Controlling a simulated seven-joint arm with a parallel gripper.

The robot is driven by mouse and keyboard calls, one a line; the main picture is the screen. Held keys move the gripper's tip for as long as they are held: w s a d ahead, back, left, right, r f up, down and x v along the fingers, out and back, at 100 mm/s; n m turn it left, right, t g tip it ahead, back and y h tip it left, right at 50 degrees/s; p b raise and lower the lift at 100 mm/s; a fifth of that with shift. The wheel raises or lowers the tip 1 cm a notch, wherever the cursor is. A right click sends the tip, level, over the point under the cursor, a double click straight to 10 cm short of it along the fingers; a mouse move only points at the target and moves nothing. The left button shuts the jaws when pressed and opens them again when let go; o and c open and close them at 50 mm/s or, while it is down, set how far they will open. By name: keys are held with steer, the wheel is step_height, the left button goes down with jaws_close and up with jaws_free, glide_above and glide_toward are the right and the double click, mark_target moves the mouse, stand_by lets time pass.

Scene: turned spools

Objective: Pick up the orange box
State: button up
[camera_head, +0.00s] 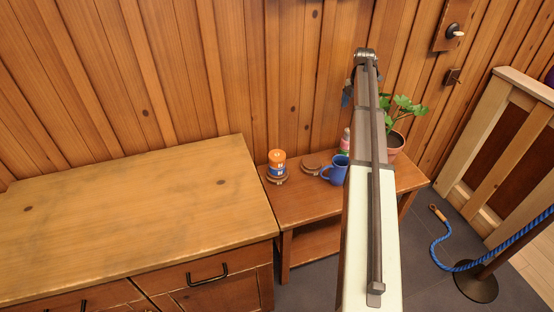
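The only orange item I see is a small container (277,163), orange with a blue band and a pale label. Its top looks rounded, more like a tub or bottle than a box. It stands upright on a round brown wooden piece (276,180) at the left of a low wooden table. My arm rises from the bottom of the picture, right of the container and apart from it. The arm's far joint is near the wall. I cannot make out my gripper or its fingers, and nothing seen touches the container.
On the low table (300,205) are a second round wooden piece (311,168), a blue mug (335,170), a pink-and-green bottle (345,141) and a potted plant (395,140). My arm hides part of the table. A taller bare-topped cabinet (130,215) adjoins at left.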

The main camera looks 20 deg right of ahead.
steer(key=w+a+f, duration=0.1)
steer(key=w+a, duration=0.1)
steer(key=a, duration=1.6)
steer(key=n, duration=0.1)
glide_toward(278, 154)
steer(key=f, duration=0.5)
steer(key=shift+w, duration=0.25)
steer(key=shift+s+f, duration=0.2)
steer(key=shift+f, duration=2.4)
steer(key=c, duration=1)
steer(key=shift+r, duration=0.15)
